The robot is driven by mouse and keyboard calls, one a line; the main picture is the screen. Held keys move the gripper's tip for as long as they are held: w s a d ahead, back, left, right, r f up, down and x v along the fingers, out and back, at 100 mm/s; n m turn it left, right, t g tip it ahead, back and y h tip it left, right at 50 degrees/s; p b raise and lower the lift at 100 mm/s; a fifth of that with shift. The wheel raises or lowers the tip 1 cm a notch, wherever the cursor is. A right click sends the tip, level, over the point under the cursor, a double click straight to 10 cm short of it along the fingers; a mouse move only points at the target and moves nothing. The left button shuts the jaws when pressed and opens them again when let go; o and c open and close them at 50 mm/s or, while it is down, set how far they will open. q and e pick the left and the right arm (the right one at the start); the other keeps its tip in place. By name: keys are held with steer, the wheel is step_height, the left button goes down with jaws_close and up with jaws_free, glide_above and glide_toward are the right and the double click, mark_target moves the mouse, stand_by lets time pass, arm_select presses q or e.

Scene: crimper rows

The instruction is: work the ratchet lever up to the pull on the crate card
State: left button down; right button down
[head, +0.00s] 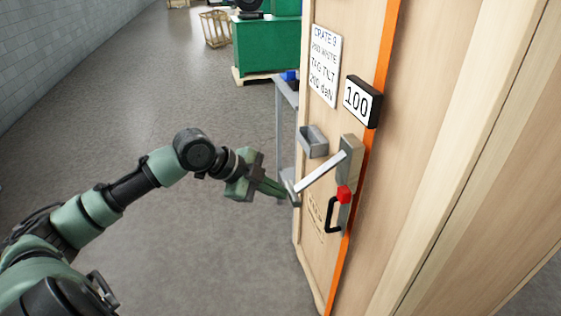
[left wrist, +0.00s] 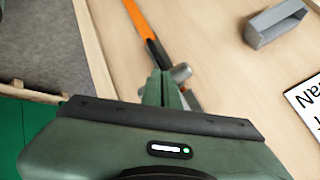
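The ratchet lever (head: 320,172) is a pale grey bar slanting down-left from a grey ratchet body (head: 350,158) on the wooden crate's orange strap (head: 372,140). Its outer end has a short grey cross grip. My left gripper (head: 288,192) is at that grip, its fingers close together and apparently closed on it. The left wrist view shows the fingertips (left wrist: 161,88) against the grey grip (left wrist: 181,72). The crate card (head: 325,65) reads "CRATE 9", "2ND WHITE", "TAG TILT", "200 daN". A black-framed display (head: 361,101) shows 100. My right gripper is out of view.
A red knob (head: 344,194) and black handle (head: 333,214) sit below the ratchet body. A grey open holder (head: 312,141) is on the crate to its left. A grey stand (head: 286,115) and green machine (head: 266,45) are behind. The floor at left is clear.

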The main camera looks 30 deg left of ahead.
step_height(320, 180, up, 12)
steer(key=p, duration=1.2)
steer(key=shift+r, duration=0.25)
stand_by(0.4)
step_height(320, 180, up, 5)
steer(key=p, duration=0.5)
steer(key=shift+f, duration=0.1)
stand_by(1.7)
